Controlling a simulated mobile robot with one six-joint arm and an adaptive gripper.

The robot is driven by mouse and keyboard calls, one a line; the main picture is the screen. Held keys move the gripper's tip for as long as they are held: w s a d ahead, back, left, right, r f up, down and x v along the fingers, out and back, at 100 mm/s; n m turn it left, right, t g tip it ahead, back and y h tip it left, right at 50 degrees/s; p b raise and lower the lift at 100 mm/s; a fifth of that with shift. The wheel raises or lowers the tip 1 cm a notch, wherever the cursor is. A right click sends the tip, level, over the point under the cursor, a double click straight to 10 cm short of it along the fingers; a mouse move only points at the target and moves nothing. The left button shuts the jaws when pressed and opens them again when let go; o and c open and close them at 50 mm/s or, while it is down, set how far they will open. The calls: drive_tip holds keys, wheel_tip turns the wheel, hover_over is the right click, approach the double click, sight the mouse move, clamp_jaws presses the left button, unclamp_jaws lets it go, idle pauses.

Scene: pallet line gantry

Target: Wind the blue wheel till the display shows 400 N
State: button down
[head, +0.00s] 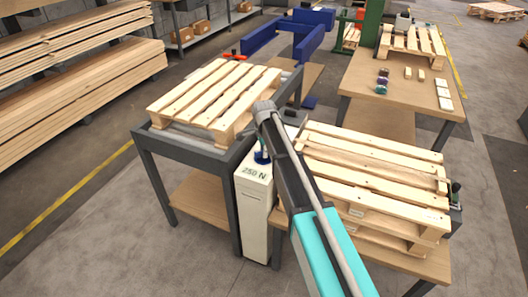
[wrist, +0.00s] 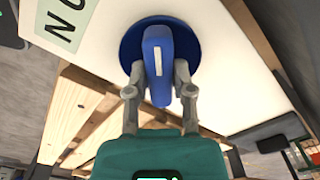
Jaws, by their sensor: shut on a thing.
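The blue wheel (wrist: 131,38) with its raised grip bar (wrist: 158,62) sits on the pale top of a narrow cabinet. My gripper (wrist: 160,88) is shut on the bar, one finger on each side. In the head view the wheel (head: 261,157) is mostly hidden behind my gripper (head: 264,135) and wrist. The display (head: 254,171) on the white cabinet (head: 254,215) reads 250 N. In the wrist view only part of the display (wrist: 68,28) shows, with an N visible.
A pallet on a grey-framed table (head: 187,149) stands left of the cabinet. Stacked pallets (head: 375,170) stand close on the right, under my arm. A wooden workbench (head: 405,86) with small items is at the back right. Lumber stacks (head: 80,90) fill the left. Floor is clear at front left.

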drive_tip(key=shift+m, duration=2.3)
drive_tip(key=shift+c, duration=2.4)
unclamp_jaws()
drive_tip(key=shift+n, duration=0.4)
